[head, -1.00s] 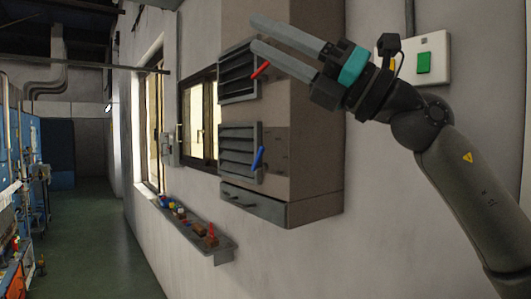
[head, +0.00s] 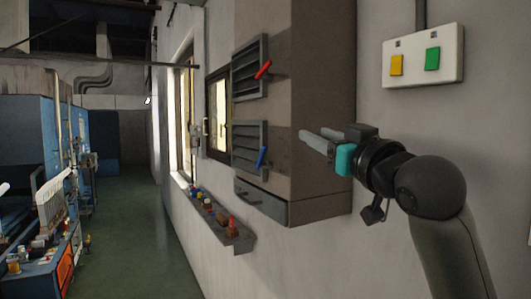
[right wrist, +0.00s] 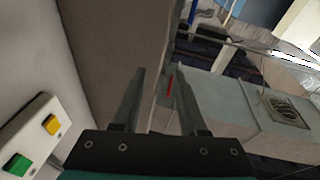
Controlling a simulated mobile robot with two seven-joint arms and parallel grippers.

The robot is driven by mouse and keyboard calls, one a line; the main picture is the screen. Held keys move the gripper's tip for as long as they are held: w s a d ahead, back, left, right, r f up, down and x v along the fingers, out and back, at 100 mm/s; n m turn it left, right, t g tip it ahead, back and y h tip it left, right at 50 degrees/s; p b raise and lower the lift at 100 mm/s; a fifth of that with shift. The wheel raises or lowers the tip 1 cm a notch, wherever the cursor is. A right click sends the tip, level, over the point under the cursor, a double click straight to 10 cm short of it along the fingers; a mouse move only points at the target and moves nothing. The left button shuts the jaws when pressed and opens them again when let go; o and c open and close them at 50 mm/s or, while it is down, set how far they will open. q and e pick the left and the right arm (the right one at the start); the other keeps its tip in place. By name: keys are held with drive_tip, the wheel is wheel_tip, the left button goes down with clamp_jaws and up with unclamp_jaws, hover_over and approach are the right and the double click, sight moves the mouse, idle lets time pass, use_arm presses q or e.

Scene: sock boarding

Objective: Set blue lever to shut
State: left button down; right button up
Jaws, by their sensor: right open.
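The blue lever (head: 262,157) is on the right edge of the lower louvred vent (head: 246,140), on the left face of a brown wall cabinet (head: 322,90). It stands nearly upright, its top leaning slightly right. My right gripper (head: 313,136) is open and empty, to the right of the blue lever and apart from it, beside the cabinet's front face. In the right wrist view, the open fingers (right wrist: 160,76) point along the cabinet. A small red part (right wrist: 170,86) shows between them there, and I cannot make out the blue lever. My left gripper is not in view.
A red lever (head: 263,69) is on the upper vent (head: 248,80). A drawer (head: 262,200) sits under the vents. A ledge with small items (head: 240,243) runs along the wall below. A switch box (head: 423,58) is on the right wall. The aisle floor (head: 130,225) is clear.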

wheel_tip(320, 180, down, 5)
drive_tip(key=s+a+g+y, duration=0.1)
drive_tip(key=a+g, duration=0.1)
drive_tip(key=g, duration=0.1)
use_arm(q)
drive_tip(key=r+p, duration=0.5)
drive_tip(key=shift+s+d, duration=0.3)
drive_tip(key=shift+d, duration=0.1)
use_arm(e)
approach(264, 155)
drive_tip(key=x, duration=0.8)
drive_tip(key=shift+w+a, duration=0.15)
drive_tip(key=shift+w, duration=0.15)
clamp_jaws()
